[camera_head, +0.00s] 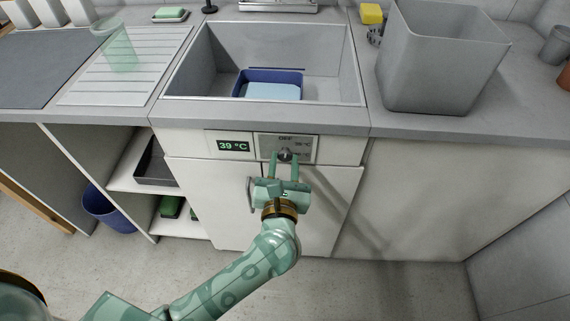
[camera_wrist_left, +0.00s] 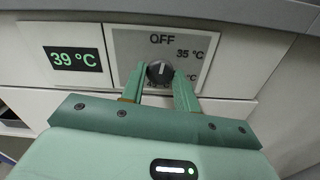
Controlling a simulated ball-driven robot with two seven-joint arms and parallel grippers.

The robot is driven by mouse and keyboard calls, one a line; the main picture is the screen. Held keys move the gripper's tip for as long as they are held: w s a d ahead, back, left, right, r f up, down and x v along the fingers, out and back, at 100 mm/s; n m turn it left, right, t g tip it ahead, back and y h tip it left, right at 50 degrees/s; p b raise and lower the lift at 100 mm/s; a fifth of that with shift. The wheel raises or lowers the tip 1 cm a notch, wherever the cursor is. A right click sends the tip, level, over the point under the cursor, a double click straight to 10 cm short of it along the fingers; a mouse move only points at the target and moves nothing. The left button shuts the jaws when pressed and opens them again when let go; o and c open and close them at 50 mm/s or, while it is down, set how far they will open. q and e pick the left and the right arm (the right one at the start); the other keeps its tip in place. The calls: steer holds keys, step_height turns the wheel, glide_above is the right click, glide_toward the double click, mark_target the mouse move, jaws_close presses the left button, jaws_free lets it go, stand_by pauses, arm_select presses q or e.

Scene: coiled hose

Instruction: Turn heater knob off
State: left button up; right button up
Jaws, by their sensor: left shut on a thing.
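The heater knob (camera_wrist_left: 160,70) is a dark round dial with a light pointer mark, set on a grey panel (camera_wrist_left: 205,42) marked OFF at the top and 35 °C at the right. The lower marking is partly hidden by my fingers. The pointer looks roughly upright, tilted slightly to the right. A display (camera_wrist_left: 75,59) left of the panel reads 39 °C; it also shows in the head view (camera_head: 233,146). My left gripper (camera_head: 286,160) is at the knob (camera_head: 285,154), its two green fingers shut on the knob's sides. My right gripper is not in view.
The panel is on the cabinet front below a sink (camera_head: 360,70) holding a blue tub (camera_head: 238,90). A large grey bin (camera_head: 440,60) stands on the counter at right. A cabinet handle (camera_head: 250,195) is close to my left gripper. Open shelves lie at left.

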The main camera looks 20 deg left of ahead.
arm_select(q)
steer(key=shift+f+n+b, duration=0.2)
steer(key=shift+n+b, duration=0.15)
steer(key=shift+n, duration=0.45)
steer(key=o, duration=0.9)
steer(key=shift+r, duration=0.15)
steer(key=shift+o, duration=0.2)
steer(key=p+v, duration=0.2)
steer(key=v, duration=1.4)
steer(key=shift+s, duration=0.2)
steer(key=shift+d, duration=0.1)
